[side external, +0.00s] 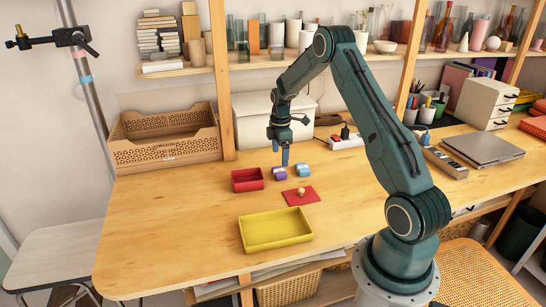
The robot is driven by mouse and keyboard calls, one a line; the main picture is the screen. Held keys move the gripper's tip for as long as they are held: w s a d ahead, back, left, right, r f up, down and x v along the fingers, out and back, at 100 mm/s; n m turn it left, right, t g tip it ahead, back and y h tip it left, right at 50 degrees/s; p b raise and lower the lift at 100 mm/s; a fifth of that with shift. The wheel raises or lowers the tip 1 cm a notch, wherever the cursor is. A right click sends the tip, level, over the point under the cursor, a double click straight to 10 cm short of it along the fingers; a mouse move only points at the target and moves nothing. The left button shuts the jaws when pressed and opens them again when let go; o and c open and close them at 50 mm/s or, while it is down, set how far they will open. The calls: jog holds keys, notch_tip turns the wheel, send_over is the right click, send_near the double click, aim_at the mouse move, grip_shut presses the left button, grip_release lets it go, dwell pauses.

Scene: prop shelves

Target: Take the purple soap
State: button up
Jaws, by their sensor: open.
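The purple soap (280,174) is a small block on the wooden table, near the middle of the side external view. My gripper (284,160) points down just above it, with its blue fingertips at or close to the soap's upper edge. I cannot tell whether they touch it. The jaws are open, and the narrow gap between them is hard to make out at this size.
A red mat (301,196) with a small pale object and a yellow tray (275,230) are in front. A white box (273,118) stands behind. The table's left side is clear.

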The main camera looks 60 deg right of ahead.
aim_at(280, 170)
jog(key=shift+f, duration=0.5)
jog(key=shift+f, duration=0.15)
jog(key=shift+s+a+f, duration=0.1)
jog(key=shift+f, duration=1.15)
jog(key=shift+a+f, duration=0.1)
jog(key=shift+f, duration=1.1)
jog(key=c, duration=1.1)
